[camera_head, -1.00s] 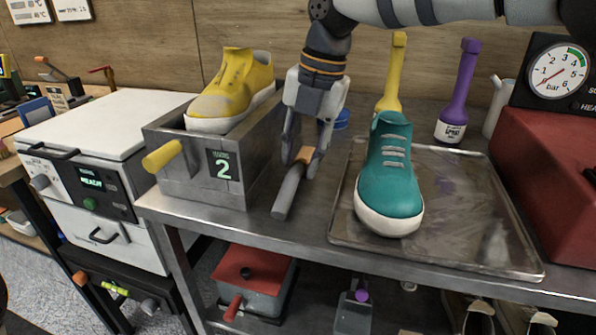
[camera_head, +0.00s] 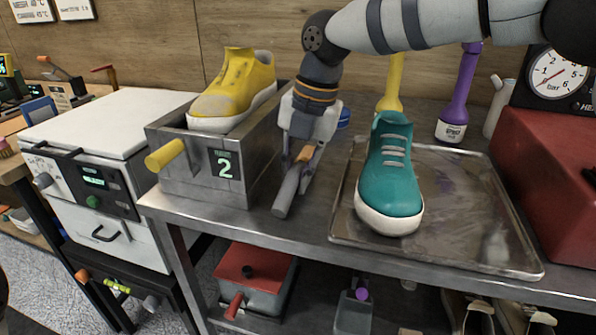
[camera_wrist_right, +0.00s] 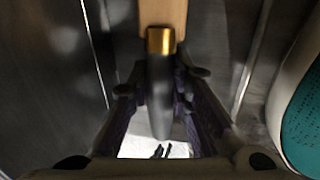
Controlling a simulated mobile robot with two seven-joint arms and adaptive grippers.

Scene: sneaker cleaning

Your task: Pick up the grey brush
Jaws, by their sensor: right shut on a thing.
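The grey brush (camera_head: 287,192) lies on the metal table between the box marked 2 and the tray. Its thick grey end points to the front of the table, and a small orange-brown part shows by the fingers. My right gripper (camera_head: 298,160) comes down from above and is shut on the brush. In the right wrist view the brush's grey handle (camera_wrist_right: 160,95) sits between the two fingers, with a gold band and a wooden part beyond it. I cannot tell whether the brush is clear of the table. My left gripper is not in view.
A metal box (camera_head: 205,178) marked 2 holds a yellow sneaker (camera_head: 232,92) close on the left. A tray (camera_head: 470,215) with a teal sneaker (camera_head: 392,172) is close on the right. Yellow and purple bottles (camera_head: 457,100) stand behind. The table's front edge is near.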

